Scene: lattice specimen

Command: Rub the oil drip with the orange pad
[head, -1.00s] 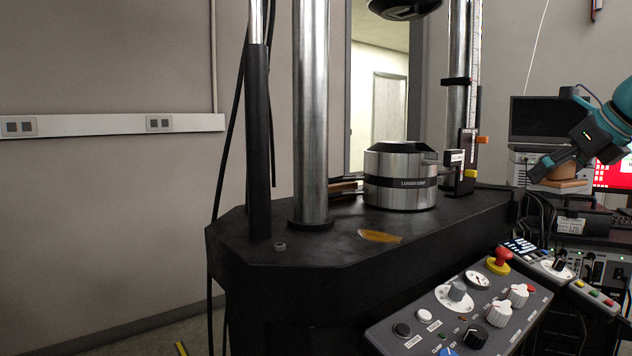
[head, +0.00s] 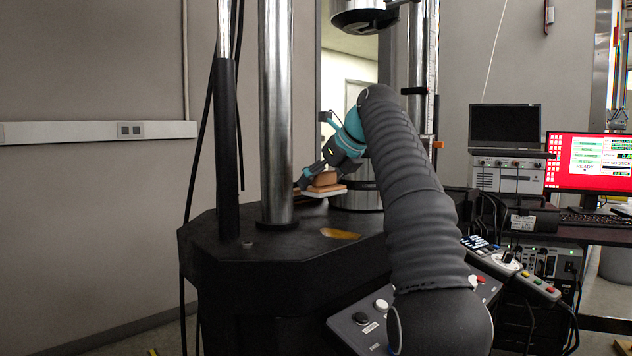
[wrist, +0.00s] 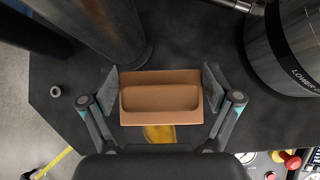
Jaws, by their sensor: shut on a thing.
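The orange pad (head: 326,179) is a block with a raised grip and a pale underside. My gripper (wrist: 160,92) is shut on it, one finger at each end. In the head view the pad is held above the black machine base, beside the steel column. The oil drip (head: 340,234) is a flat amber smear on the base top, below the pad in the picture, with a visible gap between them. In the wrist view the drip (wrist: 160,134) shows just below the pad's near edge, and part of it may be hidden.
A thick steel column (head: 277,120) stands left of the pad. A round metal grip (head: 357,196) is behind and right, partly hidden by my arm. A bolt (wrist: 55,91) sits on the base. A control panel (head: 350,326) is in front. The base top around the drip is clear.

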